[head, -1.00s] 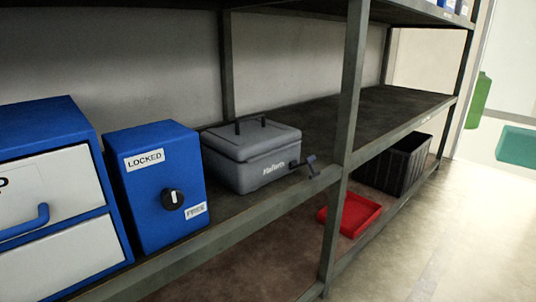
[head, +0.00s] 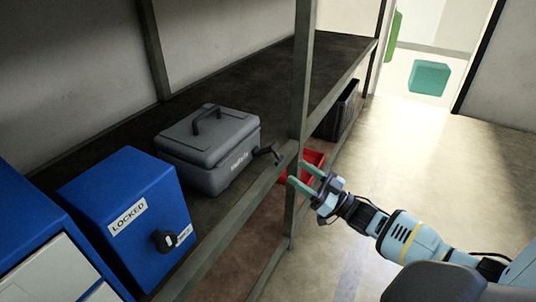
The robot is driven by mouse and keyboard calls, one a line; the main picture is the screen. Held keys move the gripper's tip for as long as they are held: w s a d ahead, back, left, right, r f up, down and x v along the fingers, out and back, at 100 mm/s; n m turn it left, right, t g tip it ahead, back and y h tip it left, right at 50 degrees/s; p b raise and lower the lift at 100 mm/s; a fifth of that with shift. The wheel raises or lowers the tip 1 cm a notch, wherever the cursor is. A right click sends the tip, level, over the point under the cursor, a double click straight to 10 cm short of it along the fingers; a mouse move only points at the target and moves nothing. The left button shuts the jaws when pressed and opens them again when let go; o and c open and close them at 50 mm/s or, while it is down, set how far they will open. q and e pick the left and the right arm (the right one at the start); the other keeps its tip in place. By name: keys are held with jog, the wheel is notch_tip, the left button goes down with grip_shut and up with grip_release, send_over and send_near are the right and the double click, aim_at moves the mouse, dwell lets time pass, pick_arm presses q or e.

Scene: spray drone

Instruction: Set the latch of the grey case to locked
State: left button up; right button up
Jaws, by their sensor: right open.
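The grey case (head: 205,150) stands shut on the shelf, its handle on the lid. A dark lever-like piece (head: 266,151) sticks out at its right end by the shelf edge; I cannot tell its setting. A blue box (head: 130,205) left of the case bears a LOCKED label (head: 128,217), a black knob (head: 164,241) and a smaller label (head: 184,235), hard to read. My right gripper (head: 298,173) is open and empty, in front of the shelf post, right of the case, its fingers pointing left. My left gripper is out of view.
A shelf post (head: 301,90) rises right of the case. A blue and white drawer unit (head: 45,270) stands at the left. The floor (head: 430,160) at the right is clear.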

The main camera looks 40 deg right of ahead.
aim_at(279, 157)
jog(key=shift+b+x, duration=0.6)
jog(key=shift+x, duration=3.2)
grip_shut()
